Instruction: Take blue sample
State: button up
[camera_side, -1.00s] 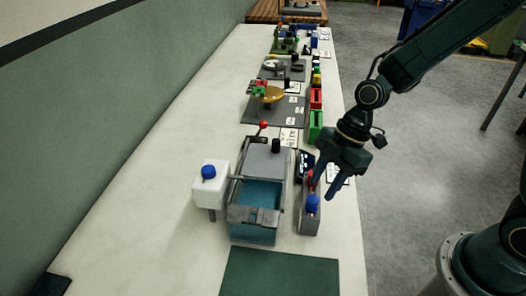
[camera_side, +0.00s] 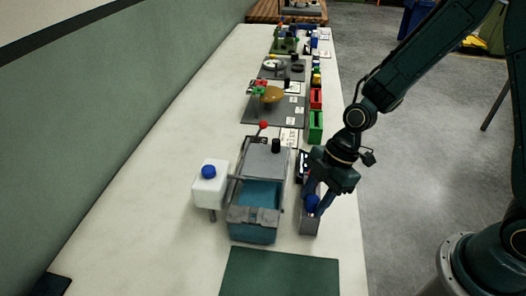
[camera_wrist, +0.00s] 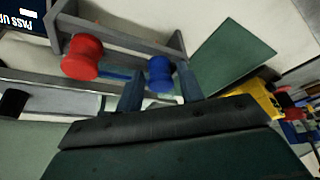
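The blue sample (camera_side: 312,203) is a small spool-like piece at the near end of a narrow grey rack (camera_side: 309,226). In the wrist view the blue sample (camera_wrist: 160,73) sits between the two fingers of my gripper (camera_wrist: 160,84), with some gap visible, so the fingers look open. In the side view my gripper (camera_side: 317,202) is low over the rack and its fingers partly cover the sample. A red sample (camera_wrist: 82,56) stands farther along the rack, outside the fingers; my gripper hides it in the side view. Whether a finger touches the blue sample cannot be told.
Left of the rack is a grey machine with a teal basin (camera_side: 260,195) and a red-knobbed lever (camera_side: 263,125). A green mat (camera_side: 280,272) lies in front. Green and red bins (camera_side: 316,126) stand farther back.

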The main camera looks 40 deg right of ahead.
jog(key=c, duration=0.7)
jog(key=shift+c, duration=0.2)
jog(key=shift+r, duration=0.15)
notch_tip(320, 180, up, 20)
dwell(0.4)
dwell(0.4)
